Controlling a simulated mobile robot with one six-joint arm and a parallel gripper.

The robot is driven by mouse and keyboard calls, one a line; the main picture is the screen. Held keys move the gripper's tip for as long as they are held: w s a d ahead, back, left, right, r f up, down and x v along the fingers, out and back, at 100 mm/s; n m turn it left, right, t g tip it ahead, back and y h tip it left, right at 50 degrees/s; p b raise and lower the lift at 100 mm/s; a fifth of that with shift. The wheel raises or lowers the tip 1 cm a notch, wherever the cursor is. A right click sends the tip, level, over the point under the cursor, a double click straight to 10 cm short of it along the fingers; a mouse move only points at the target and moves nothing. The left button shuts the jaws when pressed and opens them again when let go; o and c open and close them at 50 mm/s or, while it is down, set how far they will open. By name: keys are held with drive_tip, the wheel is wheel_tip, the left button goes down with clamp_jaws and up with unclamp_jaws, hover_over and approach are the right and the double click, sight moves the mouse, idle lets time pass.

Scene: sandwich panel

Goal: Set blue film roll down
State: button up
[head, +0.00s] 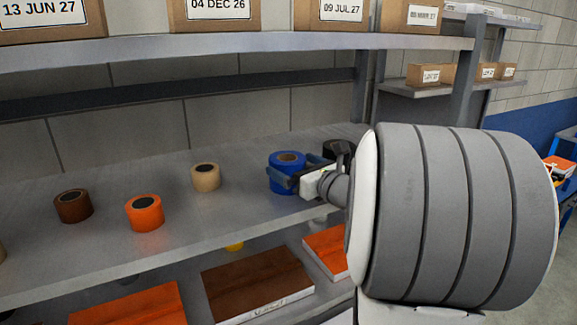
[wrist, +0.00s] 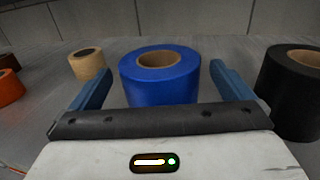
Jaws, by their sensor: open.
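The blue film roll (head: 288,160) stands upright on the grey shelf (head: 110,252) in the head view, with its brown core facing up. In the wrist view the blue film roll (wrist: 160,82) sits between the two blue fingers of my gripper (wrist: 160,84). The fingers are spread, with a visible gap to the roll on each side. In the head view my gripper (head: 284,180) reaches in from the right and covers part of the roll's lower front.
A black roll (wrist: 294,88) stands close on the right of my gripper. A beige roll (head: 206,177), an orange roll (head: 144,213) and a brown roll (head: 73,206) stand to the left. Boxes (head: 210,14) line the upper shelf. Bare shelf lies between the rolls.

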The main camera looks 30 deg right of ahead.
drive_tip(key=b+v, duration=0.1)
drive_tip(key=v, duration=0.8)
drive_tip(key=shift+s+b, duration=0.3)
drive_tip(key=shift+s, duration=0.05)
